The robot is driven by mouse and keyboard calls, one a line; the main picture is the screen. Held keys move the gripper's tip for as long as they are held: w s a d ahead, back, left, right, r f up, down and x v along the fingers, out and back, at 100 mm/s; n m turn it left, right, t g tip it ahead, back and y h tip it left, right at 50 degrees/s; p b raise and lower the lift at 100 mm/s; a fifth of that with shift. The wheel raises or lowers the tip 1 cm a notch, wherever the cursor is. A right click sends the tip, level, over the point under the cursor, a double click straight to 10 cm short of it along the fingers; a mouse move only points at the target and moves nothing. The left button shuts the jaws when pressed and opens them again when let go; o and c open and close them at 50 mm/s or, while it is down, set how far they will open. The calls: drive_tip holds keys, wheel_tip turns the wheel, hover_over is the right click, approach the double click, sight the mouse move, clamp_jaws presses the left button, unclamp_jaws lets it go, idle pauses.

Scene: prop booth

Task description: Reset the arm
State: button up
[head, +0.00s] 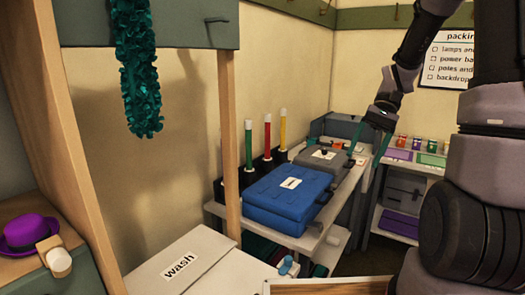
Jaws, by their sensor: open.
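My arm comes down from the upper right, in front of the right wall. My gripper (364,157) points downward, with its two thin green fingers spread apart. I see nothing between the fingers. The gripper is in the air around the right end of the shelf unit (309,243), near a grey case (321,159). Whether the fingers touch anything behind them I cannot tell.
A blue case (287,196) lies on the shelf unit; green, red and yellow tubes (268,136) stand behind it. A white box marked "wash" (190,272) is in front. A purple hat (31,233) lies left. A teal garland (137,75) hangs. Side shelves (402,228) stand right.

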drive_tip(key=s+a+r+t+h, duration=0.1)
drive_tip(key=s+r+t, duration=0.3)
drive_tip(key=r+t, duration=0.2)
drive_tip(key=s+a+r+t+h, duration=0.1)
drive_tip(key=s+r+t+h, duration=0.1)
drive_tip(key=s+r+t, duration=0.3)
drive_tip(key=shift+s+r+t+h, duration=0.3)
drive_tip(key=shift+r+t, duration=0.2)
drive_tip(key=shift+r, duration=1.75)
